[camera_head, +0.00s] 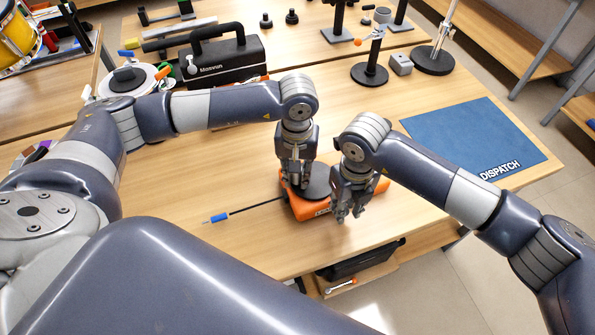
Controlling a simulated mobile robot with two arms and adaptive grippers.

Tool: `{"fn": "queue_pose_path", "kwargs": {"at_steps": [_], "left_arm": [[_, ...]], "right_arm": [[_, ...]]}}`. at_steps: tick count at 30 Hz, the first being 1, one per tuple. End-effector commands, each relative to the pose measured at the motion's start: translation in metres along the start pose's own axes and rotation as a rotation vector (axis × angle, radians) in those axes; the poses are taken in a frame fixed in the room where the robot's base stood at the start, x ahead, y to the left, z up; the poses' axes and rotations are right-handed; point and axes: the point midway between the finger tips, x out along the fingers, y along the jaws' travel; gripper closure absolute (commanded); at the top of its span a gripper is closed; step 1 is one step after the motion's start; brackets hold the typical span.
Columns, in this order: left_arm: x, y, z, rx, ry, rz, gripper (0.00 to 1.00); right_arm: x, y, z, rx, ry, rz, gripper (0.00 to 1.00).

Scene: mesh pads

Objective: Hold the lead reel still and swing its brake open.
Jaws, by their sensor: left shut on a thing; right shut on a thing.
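The lead reel (300,207) is an orange body with a black disc on top, near the front edge of the table. A black lead runs left from it to a blue plug (219,217). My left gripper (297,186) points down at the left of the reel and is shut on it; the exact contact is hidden. My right gripper (348,216) is at the reel's front right and is shut on a part there, which looks to be the brake. The fingers hide the brake, so I cannot tell its angle.
A blue dispatch mat (470,135) lies at the right and is empty. A black case (222,60) and a white disc-like item (128,80) stand at the back left. Black stands (369,73) are at the back. Bare tabletop (190,180) lies left of the reel.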

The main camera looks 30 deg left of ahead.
Motion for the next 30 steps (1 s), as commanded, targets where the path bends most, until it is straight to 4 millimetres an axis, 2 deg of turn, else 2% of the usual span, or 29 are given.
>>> {"fn": "queue_pose_path", "kwargs": {"at_steps": [1, 3, 4, 22, 26, 30], "left_arm": [[0.003, 0.004, 0.003, 0.006, -0.006, 0.008, 1.00], [0.003, 0.004, 0.003, 0.006, -0.005, 0.010, 1.00], [0.003, 0.004, 0.003, 0.006, -0.005, 0.010, 1.00], [0.002, 0.002, 0.000, 0.001, 0.001, 0.005, 1.00], [0.001, 0.002, 0.000, 0.001, 0.002, 0.004, 1.00], [0.001, 0.001, -0.001, 0.000, 0.002, 0.004, 1.00]], "right_arm": [[-0.001, 0.013, 0.004, -0.020, -0.014, 0.023, 0.71], [-0.001, 0.012, 0.004, -0.019, -0.014, 0.022, 0.55], [-0.001, 0.012, 0.004, -0.019, -0.014, 0.022, 0.52], [-0.005, 0.007, 0.004, -0.010, -0.013, 0.012, 0.52], [-0.021, 0.007, 0.003, -0.011, -0.014, 0.011, 0.52], [-0.051, 0.006, 0.003, -0.013, -0.017, 0.009, 0.52]]}}
